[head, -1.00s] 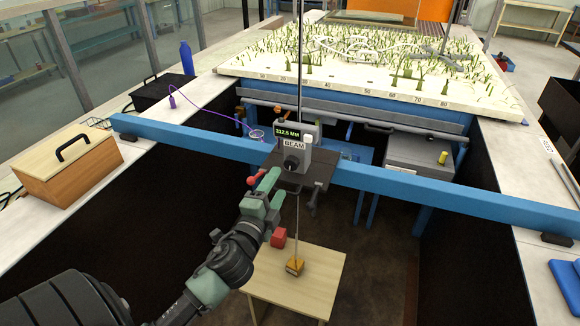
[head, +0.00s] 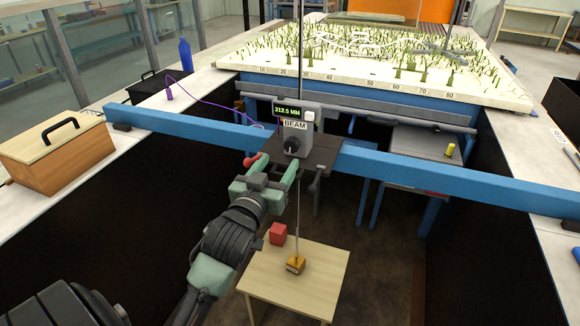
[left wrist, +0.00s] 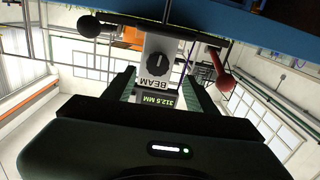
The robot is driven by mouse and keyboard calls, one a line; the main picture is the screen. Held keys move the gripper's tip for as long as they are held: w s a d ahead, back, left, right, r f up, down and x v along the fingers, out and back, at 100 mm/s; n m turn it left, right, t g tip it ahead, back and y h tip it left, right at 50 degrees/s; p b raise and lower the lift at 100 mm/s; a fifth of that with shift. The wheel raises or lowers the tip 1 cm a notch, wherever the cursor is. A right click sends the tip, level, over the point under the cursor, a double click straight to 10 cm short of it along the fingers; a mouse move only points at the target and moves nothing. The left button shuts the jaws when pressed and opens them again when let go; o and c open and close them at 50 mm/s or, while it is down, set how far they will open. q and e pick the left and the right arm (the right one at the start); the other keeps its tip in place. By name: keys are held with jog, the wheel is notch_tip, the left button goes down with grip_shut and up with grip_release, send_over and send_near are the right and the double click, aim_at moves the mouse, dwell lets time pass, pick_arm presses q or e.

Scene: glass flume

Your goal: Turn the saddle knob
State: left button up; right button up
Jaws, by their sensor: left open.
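The saddle (head: 318,155) sits on the blue beam (head: 400,168) and carries a grey gauge box (head: 297,125) marked BEAM, reading 312.5 MM. A black knob (head: 291,146) is on the gauge's face; in the left wrist view the knob (left wrist: 157,64) appears with its pointer tilted. A red-ended lever (head: 254,159) is at the saddle's left, and a black ball (left wrist: 90,27) shows at its other side. I cannot tell which is called the saddle knob. My left gripper (head: 278,180) is open and empty, just below and in front of the gauge knob, apparently apart from it.
A thin rod hangs from the saddle to a yellow block (head: 295,264) over the small wooden table (head: 325,285). A red block (head: 278,233) is on that table. A wooden box (head: 60,155) stands on the left ledge. The planted flume bed (head: 350,82) lies behind.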

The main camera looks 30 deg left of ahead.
aim_at(290, 147)
pick_arm(q)
jog(key=shift+n, duration=0.7)
jog(key=p+x, duration=0.1)
jog(key=x, duration=0.6)
jog(key=shift+w+d+r+p, duration=0.1)
jog(key=shift+w+p, duration=0.2)
jog(key=shift+p, duration=0.05)
pick_arm(e)
jog(key=shift+r, duration=0.5)
pick_arm(q)
jog(key=c, duration=1.2)
jog(key=shift+r+m+p, duration=0.15)
jog(key=shift+m+p, duration=0.15)
jog(key=shift+p, duration=0.3)
grip_shut()
pick_arm(e)
jog(key=shift+r, duration=0.5)
